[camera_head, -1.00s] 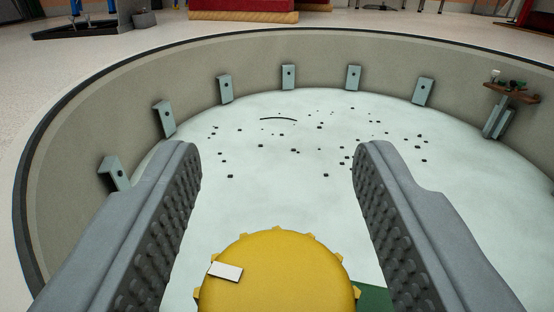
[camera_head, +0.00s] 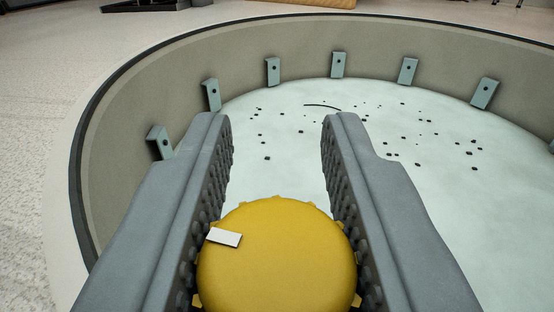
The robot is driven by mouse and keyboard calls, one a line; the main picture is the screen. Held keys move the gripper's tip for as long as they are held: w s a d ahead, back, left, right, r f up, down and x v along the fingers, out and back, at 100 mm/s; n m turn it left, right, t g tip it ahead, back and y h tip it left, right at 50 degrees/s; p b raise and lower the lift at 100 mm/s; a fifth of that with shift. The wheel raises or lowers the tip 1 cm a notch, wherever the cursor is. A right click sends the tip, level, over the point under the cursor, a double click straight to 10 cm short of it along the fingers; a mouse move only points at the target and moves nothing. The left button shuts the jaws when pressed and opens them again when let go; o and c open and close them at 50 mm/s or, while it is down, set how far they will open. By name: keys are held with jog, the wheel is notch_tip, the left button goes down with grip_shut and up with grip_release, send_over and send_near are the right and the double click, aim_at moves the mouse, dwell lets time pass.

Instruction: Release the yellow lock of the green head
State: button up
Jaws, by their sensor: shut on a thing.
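The yellow lock (camera_head: 280,262) is a round, notched knob with a white mark (camera_head: 224,237) on its upper left. It sits at the bottom middle of the view. My gripper (camera_head: 277,125) has one grey, studded finger on each side of the lock. The fingers press against its left and right sides and are shut on it. The fingertips reach past the lock. The lower edge of the lock is cut off by the frame. The green head is not visible in the current view.
A round pit with a grey wall (camera_head: 140,130) and a pale floor (camera_head: 300,150) lies ahead. Several metal brackets (camera_head: 338,65) line its inner wall. Small dark bits are scattered on the floor. Speckled ground (camera_head: 50,110) is outside the rim at left.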

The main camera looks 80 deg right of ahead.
jog(key=n+t+y, duration=0.1)
jog(key=t, duration=0.1)
jog(key=n+t, duration=0.1)
jog(key=t, duration=0.1)
jog(key=n+t+y, duration=0.1)
jog(key=n+t, duration=0.1)
jog(key=shift+w+a+y, duration=0.1)
jog(key=shift+w+y, duration=0.2)
jog(key=shift+w+a+n+t+y, duration=0.15)
jog(key=shift+n+t+y, duration=0.55)
jog(key=shift+t, duration=0.1)
jog(key=shift+w+a+n+t+y, duration=0.1)
jog(key=shift+n+t+y, duration=0.6)
jog(key=shift+t, duration=0.1)
jog(key=o, duration=1)
notch_tip(320, 180, up, 10)
